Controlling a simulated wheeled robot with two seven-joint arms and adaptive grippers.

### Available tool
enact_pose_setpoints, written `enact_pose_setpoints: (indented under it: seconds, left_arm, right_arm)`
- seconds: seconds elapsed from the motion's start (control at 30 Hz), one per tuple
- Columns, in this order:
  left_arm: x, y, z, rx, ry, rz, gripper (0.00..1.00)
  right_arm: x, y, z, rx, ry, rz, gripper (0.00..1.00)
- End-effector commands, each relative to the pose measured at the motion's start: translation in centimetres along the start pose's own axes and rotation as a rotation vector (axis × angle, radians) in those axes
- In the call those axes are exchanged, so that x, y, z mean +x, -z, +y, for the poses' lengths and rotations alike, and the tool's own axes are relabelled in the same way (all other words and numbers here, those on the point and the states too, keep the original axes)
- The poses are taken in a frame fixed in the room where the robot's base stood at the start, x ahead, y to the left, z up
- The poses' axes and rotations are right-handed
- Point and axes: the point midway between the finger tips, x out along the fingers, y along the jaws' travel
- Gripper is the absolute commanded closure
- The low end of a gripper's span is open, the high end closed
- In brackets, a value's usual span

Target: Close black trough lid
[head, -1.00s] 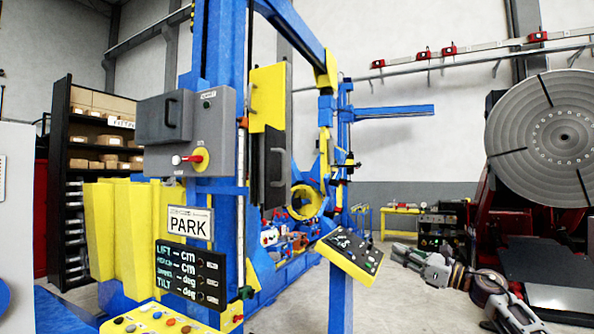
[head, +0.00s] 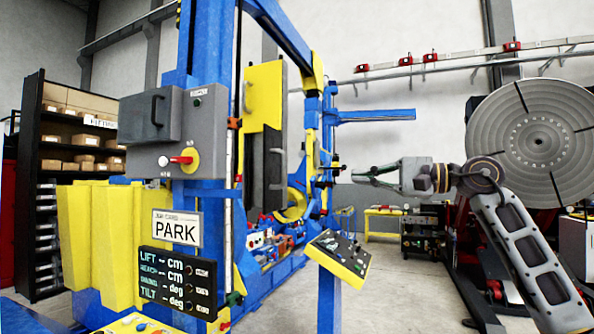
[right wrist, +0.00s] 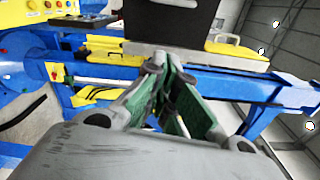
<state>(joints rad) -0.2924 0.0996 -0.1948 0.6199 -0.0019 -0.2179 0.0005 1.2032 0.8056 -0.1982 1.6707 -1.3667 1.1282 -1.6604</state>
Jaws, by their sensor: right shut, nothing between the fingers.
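A tall black panel with a bar handle (head: 276,165), which looks like the black trough lid, stands upright beside a yellow panel (head: 262,97) on the blue machine in the head view. My right gripper (head: 356,177) is raised to the right of it, fingers pointing left, shut and empty, apart from the panel in the picture. In the right wrist view, the gripper's green-padded fingers (right wrist: 172,85) point toward a black panel (right wrist: 168,22) at the top edge, cut off by the frame. I cannot tell the remaining distance. My left gripper is not in view.
A tilted control box (head: 338,254) on a blue post stands below my right gripper. A grey box with a red knob (head: 175,150) and a PARK sign (head: 177,228) are at left. A large round grey plate (head: 538,140) stands at right. Open floor lies between.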

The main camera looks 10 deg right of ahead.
Motion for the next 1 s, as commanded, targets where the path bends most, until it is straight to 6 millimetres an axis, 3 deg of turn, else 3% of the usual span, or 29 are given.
enact_pose_setpoints:
  seconds: [0.1,0.27,0.73,1.0]
  left_arm:
    - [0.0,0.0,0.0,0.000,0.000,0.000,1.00]
    - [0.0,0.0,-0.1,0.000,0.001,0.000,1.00]
    - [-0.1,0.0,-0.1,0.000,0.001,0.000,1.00]
    - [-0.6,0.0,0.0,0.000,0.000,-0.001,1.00]
  right_arm:
    - [-0.3,-1.8,-1.1,-0.101,-0.016,0.011,1.00]
    - [-0.6,-2.8,-1.6,-0.166,-0.029,0.021,1.00]
    - [-0.4,-2.9,-1.6,-0.171,-0.030,0.021,1.00]
    - [1.4,-2.9,-1.6,-0.170,-0.030,0.020,1.00]
